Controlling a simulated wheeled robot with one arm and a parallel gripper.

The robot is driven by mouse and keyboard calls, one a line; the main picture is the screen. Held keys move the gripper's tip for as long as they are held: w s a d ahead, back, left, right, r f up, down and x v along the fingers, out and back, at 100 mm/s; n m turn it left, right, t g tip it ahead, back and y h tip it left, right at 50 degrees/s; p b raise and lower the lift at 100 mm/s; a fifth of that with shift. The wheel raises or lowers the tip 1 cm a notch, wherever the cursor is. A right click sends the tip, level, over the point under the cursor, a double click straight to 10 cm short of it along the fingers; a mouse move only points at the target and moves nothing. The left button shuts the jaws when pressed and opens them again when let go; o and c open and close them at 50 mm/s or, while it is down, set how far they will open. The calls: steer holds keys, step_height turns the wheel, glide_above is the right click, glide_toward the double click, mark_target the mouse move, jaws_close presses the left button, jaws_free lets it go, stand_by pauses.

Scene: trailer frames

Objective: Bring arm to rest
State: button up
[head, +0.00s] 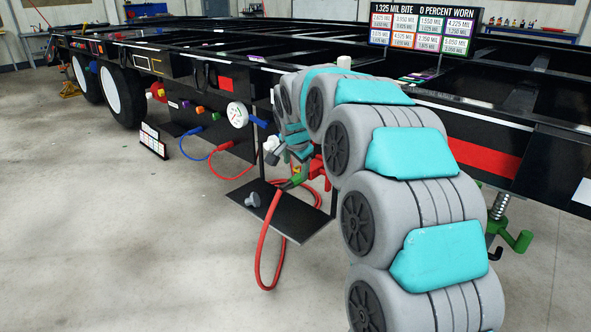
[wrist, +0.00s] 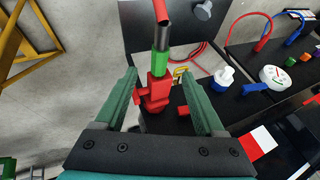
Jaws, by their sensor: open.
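My arm (head: 405,150) reaches out over the right side of the head view, bent, toward the side of a black trailer frame. My gripper (head: 283,152) is at its far end, partly hidden by the arm. In the wrist view my gripper (wrist: 159,74) is open. A red fitting (wrist: 158,88) with a green sleeve (wrist: 160,64) shows between its fingers, with gaps on both sides. In the head view the red fitting (head: 318,165) and green sleeve (head: 298,178) sit just beside the gripper, joined to a red hose (head: 265,235).
The trailer frame (head: 480,155) runs close behind the arm. A black shelf (head: 290,215) is below the gripper, with a grey knob (head: 252,200) on it. A gauge (head: 238,114) and blue hose (head: 195,150) are to the left.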

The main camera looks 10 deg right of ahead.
steer(key=s+f+n+g, duration=0.2)
steer(key=s+n, duration=0.2)
steer(key=s, duration=1.3)
steer(key=s+f+n+g+p, duration=0.1)
steer(key=s+f+n+g, duration=0.2)
steer(key=s, duration=1.4)
steer(key=s+f+n+g+y, duration=0.1)
steer(key=s+f+n+g, duration=0.1)
steer(key=s, duration=1.5)
steer(key=n+g, duration=0.1)
steer(key=n, duration=0.1)
steer(key=shift+a+f+n+p, duration=0.35)
steer(key=shift+n, duration=0.05)
steer(key=shift+w, duration=0.1)
